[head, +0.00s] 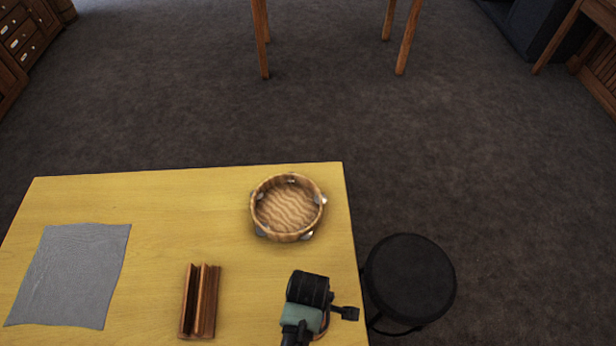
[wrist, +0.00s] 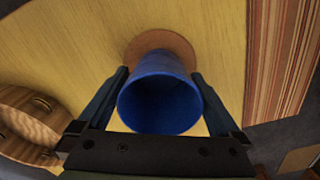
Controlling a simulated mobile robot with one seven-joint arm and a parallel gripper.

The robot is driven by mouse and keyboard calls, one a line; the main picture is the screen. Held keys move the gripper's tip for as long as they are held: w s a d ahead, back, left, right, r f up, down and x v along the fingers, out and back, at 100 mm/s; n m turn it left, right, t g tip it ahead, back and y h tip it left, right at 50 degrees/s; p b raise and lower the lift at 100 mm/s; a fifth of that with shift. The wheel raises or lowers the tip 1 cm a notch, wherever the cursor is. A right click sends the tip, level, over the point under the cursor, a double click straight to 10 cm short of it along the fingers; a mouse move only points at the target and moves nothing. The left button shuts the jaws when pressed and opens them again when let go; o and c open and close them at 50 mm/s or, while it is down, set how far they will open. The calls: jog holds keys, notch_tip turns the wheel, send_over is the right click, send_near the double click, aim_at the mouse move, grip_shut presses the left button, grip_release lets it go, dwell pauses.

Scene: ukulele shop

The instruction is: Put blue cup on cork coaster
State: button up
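The blue cup (wrist: 160,102) is between my gripper's two fingers (wrist: 160,70) in the wrist view, with its open rim facing the camera. The fingers lie close along both sides of the cup and appear to touch it. The round brown cork coaster (wrist: 160,39) shows behind the cup's base, partly hidden by it. I cannot tell whether the base rests on the coaster or hangs just above it.
A wooden tambourine (head: 288,208) sits near the table's far right corner; it also shows in the wrist view (wrist: 30,125). A slotted wooden block (head: 200,301) and a grey cloth (head: 70,275) lie left. A striped surface (wrist: 283,50) is right in the wrist view. A black stool (head: 410,277) stands beside the table (head: 160,215).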

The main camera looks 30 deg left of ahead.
jog(key=shift+r, duration=0.1)
notch_tip(320, 180, up, 12)
dwell(0.5)
jog(key=shift+r, duration=0.1)
jog(key=w+r+m+t+y, duration=0.1)
jog(key=w+r+m+t, duration=0.7)
jog(key=w+r, duration=1.1)
jog(key=w+d+r+m+t, duration=0.15)
jog(key=r+t, duration=0.25)
jog(key=r, duration=0.4)
jog(key=w+d+r+m+t, duration=0.1)
jog(key=w+d+r+t, duration=0.15)
jog(key=r, duration=0.55)
jog(key=s+d+r+m+t, duration=0.2)
jog(key=s+r+m+t, duration=0.1)
jog(key=r, duration=0.8)
jog(key=s+d+r+m+t, duration=0.1)
jog(key=s+r+m+t, duration=0.2)
jog(key=r, duration=0.7)
jog(key=s+d+r+m+t+h, duration=0.1)
jog(key=s+d+r+m+t, duration=0.1)
jog(key=s+r+t, duration=0.4)
notch_tip(320, 180, up, 6)
jog(key=shift+d+f+m+t, duration=0.25)
jog(key=shift+m+t, duration=0.2)
jog(key=shift+m, duration=0.4)
